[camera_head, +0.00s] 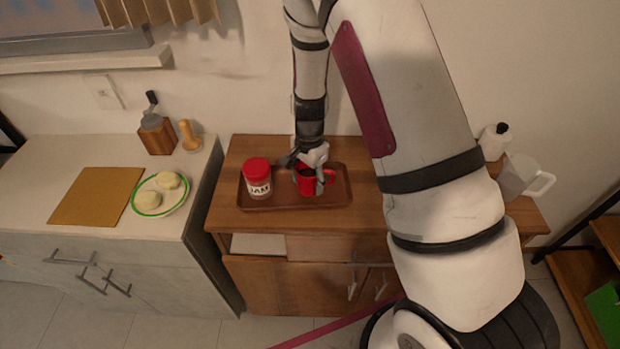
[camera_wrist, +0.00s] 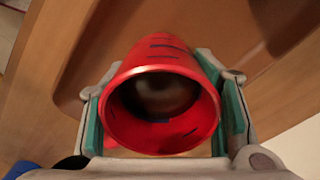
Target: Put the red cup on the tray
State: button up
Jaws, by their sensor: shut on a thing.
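The red cup (camera_head: 308,185) is on or just above the right part of the brown tray (camera_head: 282,203); I cannot tell whether its base touches. My gripper (camera_head: 316,172) reaches down over the cup from above and is shut on it. In the wrist view the red cup (camera_wrist: 160,95) shows its open mouth, and the fingers of my gripper (camera_wrist: 165,110) press on its two sides. The tray (camera_wrist: 120,60) lies behind the cup there. Part of the cup is hidden by the gripper in the head view.
A red-lidded jam jar (camera_head: 257,178) stands on the left part of the tray. The wooden cabinet (camera_head: 235,150) carries the tray. A white mug (camera_head: 522,177) and a dark-topped white bottle (camera_head: 494,141) stand at the right. A plate (camera_head: 160,193) with food and a board (camera_head: 97,196) lie on the left counter.

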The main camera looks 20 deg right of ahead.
jog(key=shift+f, duration=0.15)
jog(key=o, duration=1.5)
jog(key=s+a+r+n+t+y+b, duration=0.1)
jog(key=s+r+n, duration=0.3)
jog(key=r, duration=1)
jog(key=s+a+r+n+t, duration=0.15)
jog(key=s+r, duration=0.35)
jog(key=r, duration=0.9)
jog(key=s+r+n+t, duration=0.1)
jog(key=s+r+n, duration=0.2)
jog(key=s, duration=0.4)
jog(key=s+d+r+n+t+h, duration=0.1)
jog(key=s+r+n+t, duration=0.1)
jog(key=s+n, duration=0.3)
jog(key=shift+s+r, duration=0.9)
jog(key=shift+s, duration=0.3)
jog(key=shift+d, duration=0.1)
